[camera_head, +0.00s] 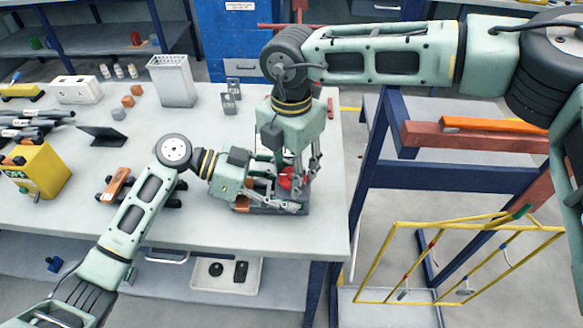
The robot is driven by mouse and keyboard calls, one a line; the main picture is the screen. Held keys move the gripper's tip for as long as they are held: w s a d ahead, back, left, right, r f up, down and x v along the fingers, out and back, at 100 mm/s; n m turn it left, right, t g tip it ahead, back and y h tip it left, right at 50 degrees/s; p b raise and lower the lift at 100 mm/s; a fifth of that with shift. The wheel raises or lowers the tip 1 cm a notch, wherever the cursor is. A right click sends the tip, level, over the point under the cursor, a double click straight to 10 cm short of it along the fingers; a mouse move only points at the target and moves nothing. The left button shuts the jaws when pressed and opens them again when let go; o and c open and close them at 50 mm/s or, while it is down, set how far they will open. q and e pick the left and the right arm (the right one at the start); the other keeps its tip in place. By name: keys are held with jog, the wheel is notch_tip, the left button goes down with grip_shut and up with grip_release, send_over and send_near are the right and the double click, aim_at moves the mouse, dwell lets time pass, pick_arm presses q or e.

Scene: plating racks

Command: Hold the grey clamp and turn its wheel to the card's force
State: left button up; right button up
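The grey clamp (292,210) is on the table near its right front corner, mostly hidden by my two grippers. A red part (287,182), which looks like its wheel, shows between the fingers. My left gripper (286,197) reaches in from the left, low over the table, with its fingers at the clamp. My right gripper (298,177) points down from above, with its fingers around or beside the red part. The contact is hidden, so I cannot tell whether either gripper is shut. I cannot make out a force card.
A yellow OFF box (34,170) and an orange-and-black tool (115,185) are on the table (215,225) to the left. A blue frame with a yellow wire rack (455,226) is right.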

jog(key=o, duration=1.1)
jog(key=shift+w+a, duration=0.1)
jog(key=shift+a, duration=0.05)
jog(key=shift+d, duration=0.2)
